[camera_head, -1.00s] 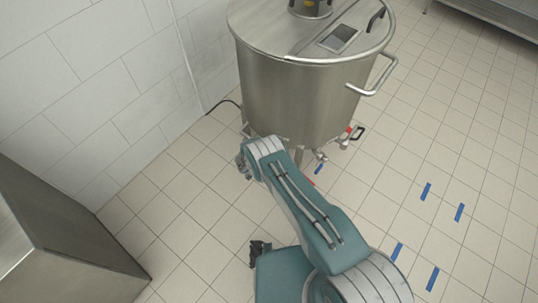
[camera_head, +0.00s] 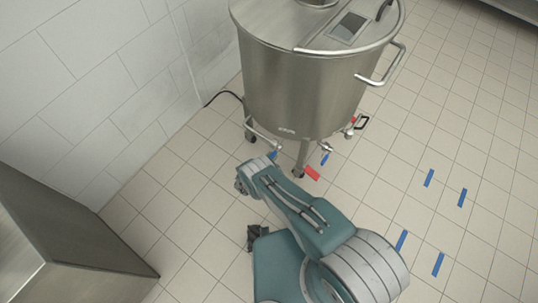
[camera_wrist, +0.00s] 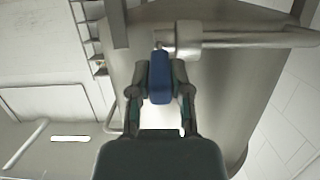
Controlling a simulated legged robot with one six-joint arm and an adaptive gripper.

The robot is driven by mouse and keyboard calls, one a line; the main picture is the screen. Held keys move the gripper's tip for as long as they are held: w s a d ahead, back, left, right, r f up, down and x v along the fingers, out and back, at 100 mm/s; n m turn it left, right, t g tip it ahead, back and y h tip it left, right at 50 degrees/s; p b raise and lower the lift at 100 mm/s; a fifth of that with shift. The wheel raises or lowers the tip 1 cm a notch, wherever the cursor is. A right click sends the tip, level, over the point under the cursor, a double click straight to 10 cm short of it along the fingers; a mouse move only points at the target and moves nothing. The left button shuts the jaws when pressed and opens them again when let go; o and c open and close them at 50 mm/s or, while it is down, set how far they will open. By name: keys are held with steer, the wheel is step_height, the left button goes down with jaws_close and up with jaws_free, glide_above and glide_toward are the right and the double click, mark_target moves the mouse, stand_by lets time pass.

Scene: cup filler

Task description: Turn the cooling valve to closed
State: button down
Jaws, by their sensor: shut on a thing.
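The steel tank (camera_head: 300,85) has short pipes with valves low on its side. In the wrist view, a blue valve handle (camera_wrist: 159,78) is attached by a small fitting to a steel pipe (camera_wrist: 225,40) on the tank. My gripper (camera_wrist: 161,95) is shut on this blue handle, with one finger on each side. In the head view, a small blue piece (camera_head: 273,155) shows at the arm's end. My fingers are hidden there behind the arm. Another blue handle (camera_head: 325,158) hangs at the front pipe. I cannot tell how far the held handle is turned.
A red marker (camera_head: 312,173) and blue tape strips (camera_head: 429,177) lie on the tiled floor. A red valve handle (camera_head: 354,120) sits on the tank's right side. A steel cabinet (camera_head: 80,240) stands at left.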

steer(key=shift+a, duration=0.1)
steer(key=c, duration=0.6)
jaws_free()
steer(key=shift+o, duration=0.2)
steer(key=v, duration=1.2)
